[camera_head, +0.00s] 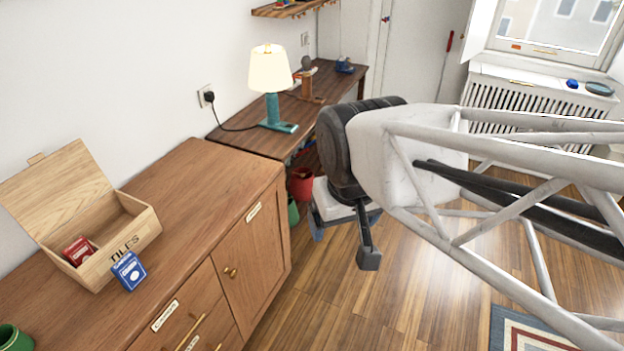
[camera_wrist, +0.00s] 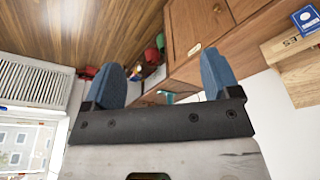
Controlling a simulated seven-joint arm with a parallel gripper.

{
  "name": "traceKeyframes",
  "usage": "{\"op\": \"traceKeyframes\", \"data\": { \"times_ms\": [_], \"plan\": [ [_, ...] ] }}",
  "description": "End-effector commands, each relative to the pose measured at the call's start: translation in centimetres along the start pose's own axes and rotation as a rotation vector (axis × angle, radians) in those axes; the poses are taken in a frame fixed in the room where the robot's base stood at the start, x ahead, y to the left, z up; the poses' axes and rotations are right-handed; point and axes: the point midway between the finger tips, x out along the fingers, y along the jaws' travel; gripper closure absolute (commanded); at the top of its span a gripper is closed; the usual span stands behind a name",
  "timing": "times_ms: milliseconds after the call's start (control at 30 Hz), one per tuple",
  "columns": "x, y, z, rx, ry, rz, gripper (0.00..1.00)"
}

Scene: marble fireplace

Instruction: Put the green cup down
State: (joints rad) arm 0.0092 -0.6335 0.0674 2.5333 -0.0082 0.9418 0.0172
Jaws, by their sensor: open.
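A green cup (camera_head: 14,338) stands on the wooden cabinet top at the lower left of the head view, partly cut off by the picture's edge. My gripper (camera_head: 343,242) hangs above the floor, in front of the cabinet and well to the right of the cup. Its fingers are apart and nothing is between them. In the wrist view my gripper (camera_wrist: 163,78) shows two blue fingertips spread wide. A green object (camera_head: 293,212) shows under the far table beside a red container (camera_head: 301,185); I cannot tell what it is.
The cabinet (camera_head: 185,195) carries an open wooden box (camera_head: 148,232) marked TILES, with a red pack (camera_head: 78,251) inside and a blue pack (camera_head: 129,271) at its front. A lamp (camera_head: 271,90) stands on the farther table. Cabinet top between box and right edge is clear.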

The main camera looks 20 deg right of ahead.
Motion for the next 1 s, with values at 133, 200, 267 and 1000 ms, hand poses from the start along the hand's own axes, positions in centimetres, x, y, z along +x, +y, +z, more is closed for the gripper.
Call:
{"op": "traceKeyframes", "data": {
  "times_ms": [133,200,267,1000],
  "plan": [
    [0.0,0.0,0.0,-0.001,0.0,0.001,0.15],
    [0.0,0.0,0.0,-0.001,0.0,0.001,0.13],
    [0.0,0.0,0.0,-0.002,0.0,0.001,0.13],
    [0.2,-3.3,-4.5,-0.143,-0.023,-0.02,0.13]
  ]
}}
